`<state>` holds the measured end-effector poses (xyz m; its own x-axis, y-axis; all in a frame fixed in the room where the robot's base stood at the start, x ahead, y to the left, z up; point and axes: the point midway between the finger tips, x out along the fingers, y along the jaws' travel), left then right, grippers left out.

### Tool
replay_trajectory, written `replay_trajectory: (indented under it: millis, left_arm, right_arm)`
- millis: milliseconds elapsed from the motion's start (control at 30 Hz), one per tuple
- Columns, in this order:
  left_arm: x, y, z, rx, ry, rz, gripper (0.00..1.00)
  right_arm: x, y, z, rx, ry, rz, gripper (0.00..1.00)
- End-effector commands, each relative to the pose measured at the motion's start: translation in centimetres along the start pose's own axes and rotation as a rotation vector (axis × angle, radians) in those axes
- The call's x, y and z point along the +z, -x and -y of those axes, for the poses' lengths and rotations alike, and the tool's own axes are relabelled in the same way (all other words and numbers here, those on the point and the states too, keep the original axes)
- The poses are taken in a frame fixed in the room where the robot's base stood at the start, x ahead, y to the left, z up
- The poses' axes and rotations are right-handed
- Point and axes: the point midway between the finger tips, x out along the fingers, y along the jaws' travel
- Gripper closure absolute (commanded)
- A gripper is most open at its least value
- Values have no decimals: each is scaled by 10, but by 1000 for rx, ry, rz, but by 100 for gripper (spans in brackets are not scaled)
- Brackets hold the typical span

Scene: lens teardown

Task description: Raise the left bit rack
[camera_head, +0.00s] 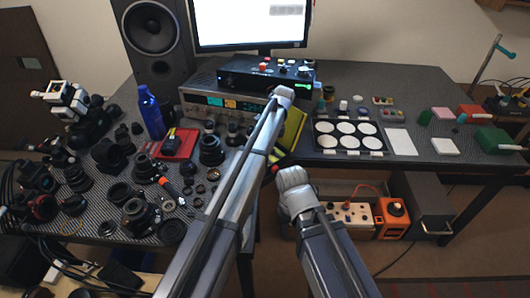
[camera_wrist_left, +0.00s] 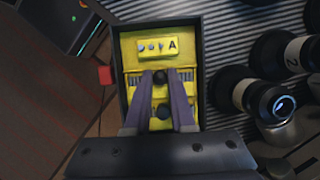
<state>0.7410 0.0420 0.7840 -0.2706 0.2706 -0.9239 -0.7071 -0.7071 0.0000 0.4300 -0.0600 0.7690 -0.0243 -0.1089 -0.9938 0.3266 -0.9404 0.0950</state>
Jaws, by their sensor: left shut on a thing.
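The left bit rack (camera_wrist_left: 130,57) is a yellow rack marked "A" inside a dark open-topped case (camera_wrist_left: 122,30). It fills the middle of the left wrist view. My left gripper (camera_wrist_left: 161,85) has its two fingers on either side of a small dark knob (camera_wrist_left: 161,109) on the rack's near part and is shut on it. In the head view a yellow piece (camera_head: 291,128) shows beside my left forearm; the fingertips are hidden there. My right gripper (camera_head: 291,178) hangs low in front of the table edge; its fingers are too small to judge.
Black lens parts (camera_head: 135,215) crowd the table's left side. Barrel-shaped parts (camera_wrist_left: 258,97) stand close right of the rack. A tray of white discs (camera_head: 347,136) lies to the right. An instrument stack (camera_head: 215,101) and monitor are behind.

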Motion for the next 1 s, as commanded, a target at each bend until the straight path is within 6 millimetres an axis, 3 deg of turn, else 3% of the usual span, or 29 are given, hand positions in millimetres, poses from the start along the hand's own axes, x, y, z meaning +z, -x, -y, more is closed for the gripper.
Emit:
replay_trajectory:
  millis: [300,567,600,833,1000]
  left_arm:
    - [-5,3,0,-2,0,120,100]
    - [-3,4,0,-2,0,122,100]
    - [-3,4,0,-2,0,122,73]
    - [-3,4,0,-2,0,121,48]
    - [-3,4,0,-2,0,121,48]
  right_arm:
    - [-1,-10,1,0,0,0,50]
    - [-1,-10,1,0,0,0,50]
    - [-1,-10,1,0,0,0,50]
    - [-1,-9,1,0,0,0,50]
    - [-1,-9,1,0,0,0,50]
